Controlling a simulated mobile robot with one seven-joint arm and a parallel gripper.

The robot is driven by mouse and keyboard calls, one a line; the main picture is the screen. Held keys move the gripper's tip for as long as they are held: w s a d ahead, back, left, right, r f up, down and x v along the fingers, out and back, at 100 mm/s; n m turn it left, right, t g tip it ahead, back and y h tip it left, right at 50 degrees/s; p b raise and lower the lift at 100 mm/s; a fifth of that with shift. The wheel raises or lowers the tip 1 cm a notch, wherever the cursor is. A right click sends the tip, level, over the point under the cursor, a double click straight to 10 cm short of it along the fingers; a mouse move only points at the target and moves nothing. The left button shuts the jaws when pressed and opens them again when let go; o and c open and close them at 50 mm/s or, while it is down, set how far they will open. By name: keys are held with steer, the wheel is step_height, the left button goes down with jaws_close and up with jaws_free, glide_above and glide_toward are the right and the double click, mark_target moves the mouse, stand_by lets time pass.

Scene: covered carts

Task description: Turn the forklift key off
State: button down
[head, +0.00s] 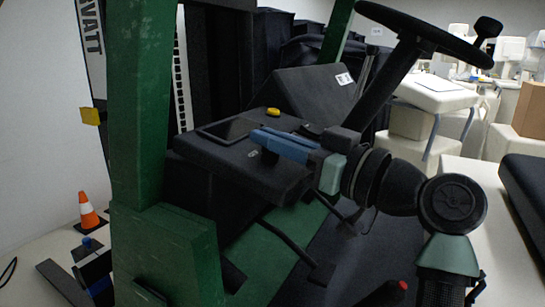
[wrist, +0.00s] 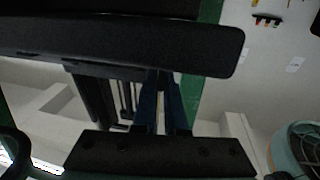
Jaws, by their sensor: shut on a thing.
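My gripper (head: 256,137) reaches in from the right to the forklift's black dashboard console (head: 215,155). Its blue fingers lie along the console's near right side. In the wrist view the blue fingers of my gripper (wrist: 160,80) come together just at the lower edge of the dark console (wrist: 120,42). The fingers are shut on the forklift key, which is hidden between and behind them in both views. I cannot tell which way the key is turned.
A yellow button (head: 272,112) sits on top of the console. The steering wheel (head: 425,35) and its column are above and right of my arm. A green post (head: 142,100) stands left. Pedals are below; an orange cone (head: 87,210) is at far left.

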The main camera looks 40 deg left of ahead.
steer(key=shift+f+n+g, duration=0.1)
steer(key=shift+n+g, duration=1.1)
steer(key=shift+g, duration=0.5)
steer(key=shift+g+h, duration=0.3)
steer(key=c, duration=1)
jaws_free()
steer(key=shift+o, duration=0.2)
steer(key=v, duration=1.3)
steer(key=shift+s, duration=0.15)
